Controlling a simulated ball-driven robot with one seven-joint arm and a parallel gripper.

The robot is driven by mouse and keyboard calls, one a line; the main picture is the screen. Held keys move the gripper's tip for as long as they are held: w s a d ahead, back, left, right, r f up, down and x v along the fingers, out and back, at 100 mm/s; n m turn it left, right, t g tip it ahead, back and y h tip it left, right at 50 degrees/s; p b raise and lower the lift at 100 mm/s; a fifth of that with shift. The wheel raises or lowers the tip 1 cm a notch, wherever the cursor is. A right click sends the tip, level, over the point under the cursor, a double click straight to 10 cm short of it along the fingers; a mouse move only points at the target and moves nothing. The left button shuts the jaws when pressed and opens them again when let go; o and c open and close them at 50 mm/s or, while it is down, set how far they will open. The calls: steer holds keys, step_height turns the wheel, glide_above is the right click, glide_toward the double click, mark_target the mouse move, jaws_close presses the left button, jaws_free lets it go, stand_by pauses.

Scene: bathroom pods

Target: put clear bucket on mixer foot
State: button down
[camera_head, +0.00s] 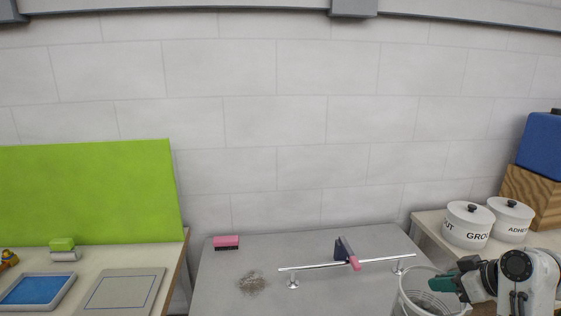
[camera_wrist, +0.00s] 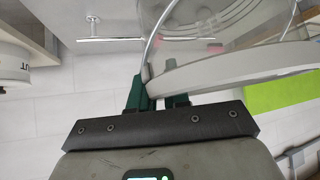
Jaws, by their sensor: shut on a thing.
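The clear bucket (camera_head: 408,296) is at the lower right of the head view, see-through with a pale rim, its lower part cut off by the frame. My gripper (camera_head: 452,284) is at the bucket's right side, its green fingers shut on the rim. In the wrist view the bucket's pale rim (camera_wrist: 235,68) runs from between the fingertips (camera_wrist: 157,88) to the right. I cannot tell whether the bucket touches the table. A flat grey plate with a blue outline (camera_head: 122,294) lies on the left table; I cannot tell whether it is the mixer foot.
The grey middle table (camera_head: 330,292) bears a rail (camera_head: 320,265) on short posts, a pink-and-black block (camera_head: 226,242) and a gravel-like patch (camera_head: 252,284). Two white canisters (camera_head: 468,226) stand right. A blue tray (camera_head: 38,290) and a green panel (camera_head: 90,190) are left.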

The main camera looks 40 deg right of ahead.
steer(key=w+a+f+b, duration=0.1)
steer(key=w+a+f, duration=0.5)
steer(key=a+f, duration=0.35)
steer(key=w+a+f+b, duration=0.2)
steer(key=w+a+f, duration=0.55)
steer(key=f, duration=0.25)
steer(key=a+f+n, duration=0.1)
steer(key=a+f, duration=0.3)
steer(key=a, duration=0.7)
steer(key=a+f+n+y+b, duration=0.1)
steer(key=a+f, duration=0.3)
steer(key=a, duration=0.8)
steer(key=shift+w+f+y, duration=0.2)
steer(key=shift+w+y, duration=0.05)
steer(key=shift+y, duration=0.05)
steer(key=shift+d, duration=0.1)
